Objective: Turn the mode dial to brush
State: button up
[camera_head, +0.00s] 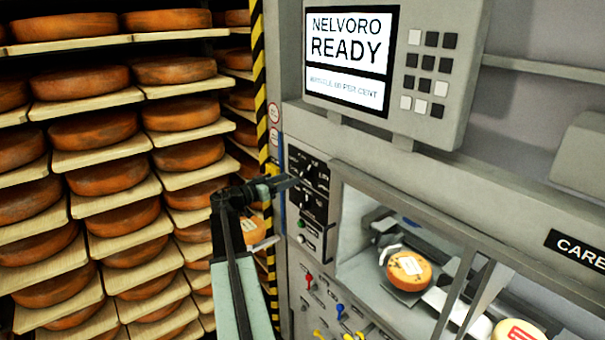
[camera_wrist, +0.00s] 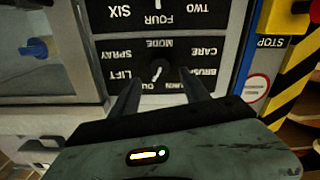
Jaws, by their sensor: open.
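The mode dial (camera_wrist: 157,70) shows upside down in the wrist view, on a black panel headed MODE. Its labels include SPRAY, LIFT, CARE and BRUSH; the BRUSH label (camera_wrist: 207,72) is partly covered by a finger. A white mark shows on the dial, slanted in the picture; I cannot tell surely which label it points to. My gripper (camera_wrist: 159,75) is open, one finger on each side of the dial; contact is unclear. In the head view my gripper (camera_head: 288,183) reaches the black panel (camera_head: 308,162), and the dial is hard to make out.
Another dial plate (camera_wrist: 155,12) marked TWO, FOUR, SIX adjoins the mode panel. A screen (camera_head: 348,50) reads NELVORO READY. A glazed bay (camera_head: 350,215) with a cheese wheel (camera_head: 409,270) lies to the right. Cheese shelves (camera_head: 105,155) fill the left, past a yellow-black striped post (camera_head: 259,80).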

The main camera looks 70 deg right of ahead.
aim_at(301, 175)
jog(key=x, duration=0.6)
jog(key=shift+s+d, duration=0.15)
jog(key=shift+d, duration=0.15)
grip_shut()
